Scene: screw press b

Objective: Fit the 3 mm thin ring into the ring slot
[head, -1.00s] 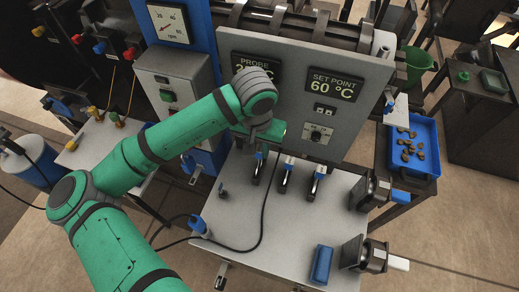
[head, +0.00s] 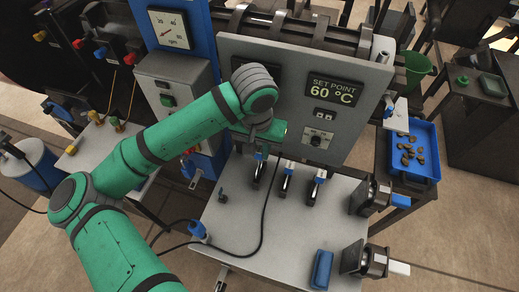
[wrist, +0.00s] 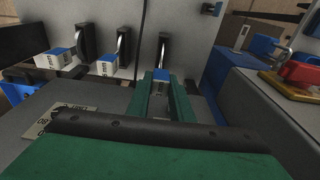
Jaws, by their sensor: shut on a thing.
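Three pieces, each a white block with a blue top on a curved metal rod, stand in a row: left (head: 258,155), middle (head: 287,167) and right (head: 318,174). I cannot read which is the 3 mm thin ring. My gripper (wrist: 165,80) is shut on the block of the head view's left piece, the rightmost in the wrist view (wrist: 161,75). Its rod still reaches a black part (wrist: 164,42) behind it. The other two blocks (wrist: 107,64) (wrist: 61,57) stand apart from the fingers. In the head view my wrist hides most of the gripper. I cannot make out the ring slot.
A grey panel (head: 345,125) with a 60 °C set point display rises behind the row. A black cable (head: 266,205) crosses the pale tabletop (head: 225,225). A blue block (head: 321,268) and dark clamp-like units (head: 372,193) stand at the right. The middle front is clear.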

